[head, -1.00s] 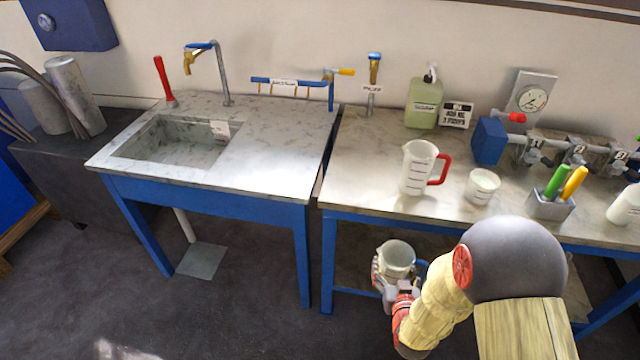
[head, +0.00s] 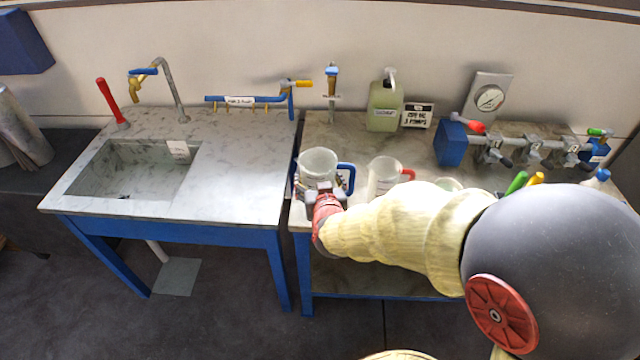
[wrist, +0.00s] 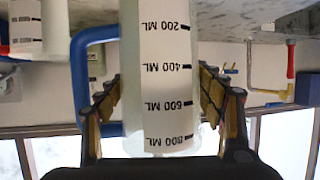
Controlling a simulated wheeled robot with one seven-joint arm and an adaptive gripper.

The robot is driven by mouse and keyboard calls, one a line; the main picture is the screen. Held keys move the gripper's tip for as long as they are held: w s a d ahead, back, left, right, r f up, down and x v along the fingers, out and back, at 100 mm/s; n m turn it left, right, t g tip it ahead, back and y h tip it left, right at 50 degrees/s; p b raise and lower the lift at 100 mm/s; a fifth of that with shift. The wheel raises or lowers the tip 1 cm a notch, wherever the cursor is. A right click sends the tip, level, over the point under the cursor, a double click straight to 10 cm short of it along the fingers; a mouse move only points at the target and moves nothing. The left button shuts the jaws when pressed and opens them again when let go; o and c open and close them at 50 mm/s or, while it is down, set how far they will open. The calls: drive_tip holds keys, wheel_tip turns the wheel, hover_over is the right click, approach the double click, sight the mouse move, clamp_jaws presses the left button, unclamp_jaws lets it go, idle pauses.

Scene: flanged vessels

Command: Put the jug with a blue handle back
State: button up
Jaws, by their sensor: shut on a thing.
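The jug with a blue handle (head: 319,163) is a pale, translucent vessel at the left end of the right-hand bench, its handle on its right side. My gripper (head: 322,187) is shut around its body. In the wrist view the jug (wrist: 168,75) shows its ML scale upside down, between the two fingers of my gripper (wrist: 160,108), with the blue handle at left. Whether its base touches the bench top cannot be told. A similar jug with a red handle (head: 383,176) stands just to its right, partly behind my arm.
The right-hand bench (head: 335,135) has clear room behind the jugs. The sink table (head: 235,170) is at left, across a narrow gap.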

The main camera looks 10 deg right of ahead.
drive_tip(key=w+d+f+b, duration=0.3)
drive_tip(key=w+f+b, duration=0.1)
drive_tip(key=w+f, duration=0.7)
drive_tip(key=shift+w+d+f, duration=0.2)
drive_tip(key=shift+d+f, duration=0.05)
drive_tip(key=shift+f, duration=0.25)
drive_tip(key=shift+f+b, duration=0.1)
drive_tip(key=shift+b, duration=0.2)
drive_tip(key=o, duration=0.9)
drive_tip(key=shift+f, duration=0.2)
drive_tip(key=o, duration=0.5)
drive_tip(key=shift+r, duration=0.15)
